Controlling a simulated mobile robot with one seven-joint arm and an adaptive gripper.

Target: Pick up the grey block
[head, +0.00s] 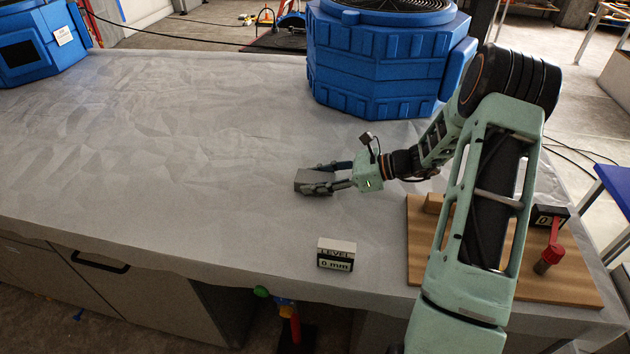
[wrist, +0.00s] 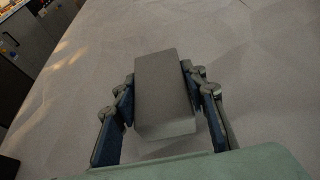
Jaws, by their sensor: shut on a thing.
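The grey block (head: 309,180) is between the fingers of my gripper (head: 318,182) over the middle of the covered table. In the wrist view the grey block (wrist: 164,92) is a plain box that lies lengthwise between the two fingers (wrist: 163,100). The fingers are shut on its sides, and its far end sticks out past them. I cannot tell whether the block touches the table or is a little above it.
The grey-covered table (head: 150,150) is clear to the left. A small level display (head: 336,254) stands near the front edge. A wooden board (head: 420,240) with a red-handled device (head: 553,245) lies at right. A large blue machine (head: 375,60) stands behind, another (head: 40,45) at far left.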

